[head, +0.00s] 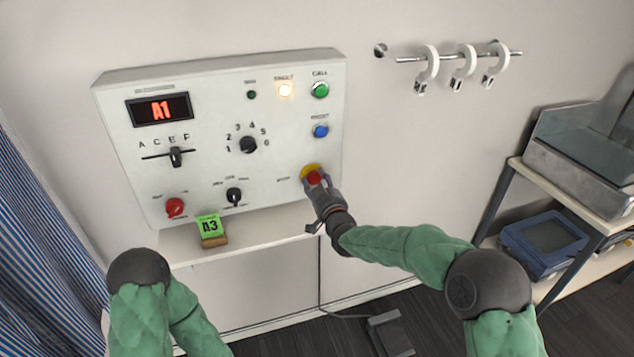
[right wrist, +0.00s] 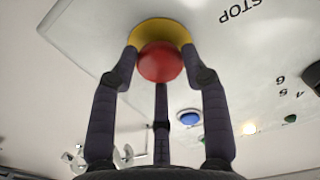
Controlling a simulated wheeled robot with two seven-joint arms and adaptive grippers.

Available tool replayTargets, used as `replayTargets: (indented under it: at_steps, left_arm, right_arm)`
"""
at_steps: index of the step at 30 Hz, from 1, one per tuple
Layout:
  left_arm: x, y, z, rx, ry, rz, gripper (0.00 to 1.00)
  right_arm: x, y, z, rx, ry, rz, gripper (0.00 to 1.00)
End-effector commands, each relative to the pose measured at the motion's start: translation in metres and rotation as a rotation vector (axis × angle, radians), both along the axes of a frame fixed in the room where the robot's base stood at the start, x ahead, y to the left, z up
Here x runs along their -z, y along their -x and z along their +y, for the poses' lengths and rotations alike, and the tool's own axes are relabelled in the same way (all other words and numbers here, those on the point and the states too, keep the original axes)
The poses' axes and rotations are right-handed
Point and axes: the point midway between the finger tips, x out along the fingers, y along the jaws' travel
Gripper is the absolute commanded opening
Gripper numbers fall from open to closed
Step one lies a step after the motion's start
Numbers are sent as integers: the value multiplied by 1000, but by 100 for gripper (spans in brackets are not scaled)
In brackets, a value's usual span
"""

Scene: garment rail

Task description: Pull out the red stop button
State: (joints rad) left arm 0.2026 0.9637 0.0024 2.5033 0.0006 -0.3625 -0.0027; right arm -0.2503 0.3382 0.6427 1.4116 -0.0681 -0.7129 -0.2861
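The red stop button (head: 315,178) sits in a yellow collar (head: 310,171) at the lower right of the white control panel (head: 290,215). My right gripper (head: 316,182) is at the button and partly hides it in the head view. In the right wrist view the round red button (right wrist: 161,63) lies between my right gripper's fingers (right wrist: 160,58), in front of the yellow collar (right wrist: 160,30). The fingertips curl in close around the button's sides and seem to touch it. My left gripper is out of view; only part of that arm shows.
The panel has a display reading A1 (head: 160,109), a lit lamp (head: 285,90), a green button (head: 320,90), a blue button (head: 320,131) and knobs. A green A3 card (head: 210,227) stands on the ledge. A rail with white rings (head: 464,62) and a shelf (head: 590,195) are right.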

Motion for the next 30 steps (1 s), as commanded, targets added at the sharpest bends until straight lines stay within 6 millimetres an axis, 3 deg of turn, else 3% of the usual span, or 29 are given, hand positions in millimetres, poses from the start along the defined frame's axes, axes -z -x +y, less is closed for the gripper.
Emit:
replayTargets:
  at_steps: [20, 21, 23, 30]
  left_arm:
    - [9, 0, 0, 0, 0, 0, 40]
    - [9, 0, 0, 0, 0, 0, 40]
    - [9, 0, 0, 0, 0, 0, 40]
    - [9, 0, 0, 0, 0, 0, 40]
  right_arm:
    - [-7, 16, -5, 0, -1, -13, 0]
    - [-7, 16, -5, 0, -1, -13, 46]
    - [-8, 16, -5, 0, -1, -14, 63]
    - [-4, 16, -5, 0, -1, -8, 67]
